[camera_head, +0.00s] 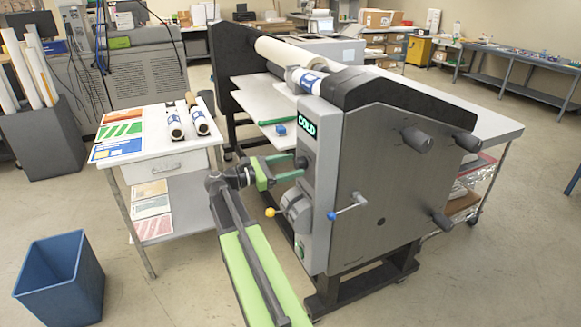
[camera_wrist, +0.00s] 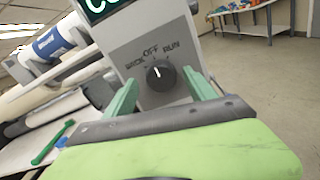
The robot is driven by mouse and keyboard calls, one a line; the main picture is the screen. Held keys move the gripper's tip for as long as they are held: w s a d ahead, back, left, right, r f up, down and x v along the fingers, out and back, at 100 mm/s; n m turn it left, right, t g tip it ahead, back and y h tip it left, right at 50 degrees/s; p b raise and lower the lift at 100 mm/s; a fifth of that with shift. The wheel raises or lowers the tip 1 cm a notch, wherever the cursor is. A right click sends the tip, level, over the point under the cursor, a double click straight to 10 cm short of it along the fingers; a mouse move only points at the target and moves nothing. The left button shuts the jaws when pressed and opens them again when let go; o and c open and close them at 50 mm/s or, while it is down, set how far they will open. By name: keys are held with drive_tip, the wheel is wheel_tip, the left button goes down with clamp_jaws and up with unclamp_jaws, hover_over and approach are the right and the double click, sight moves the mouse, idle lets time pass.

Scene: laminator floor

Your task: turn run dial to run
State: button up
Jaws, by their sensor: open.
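The run dial is a round dark knob (camera_wrist: 160,75) on the grey front panel in the wrist view, under the labels OFF and RUN and a third label at left that is hard to read. Its white pointer mark points up toward OFF. My gripper (camera_wrist: 160,90) has green fingers spread on both sides of the dial, open and apart from it. In the head view my gripper (camera_head: 279,171) is at the laminator's front panel (camera_head: 318,170), below the COLD display (camera_head: 307,128). The dial is small there and partly hidden by the fingers.
A blue-ended crank (camera_head: 348,208) sticks out of the side. A side table (camera_head: 180,165) stands at left, a blue bin (camera_head: 60,280) on the floor.

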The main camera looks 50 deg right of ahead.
drive_tip(key=shift+s+d, duration=0.15)
drive_tip(key=shift+d, duration=0.15)
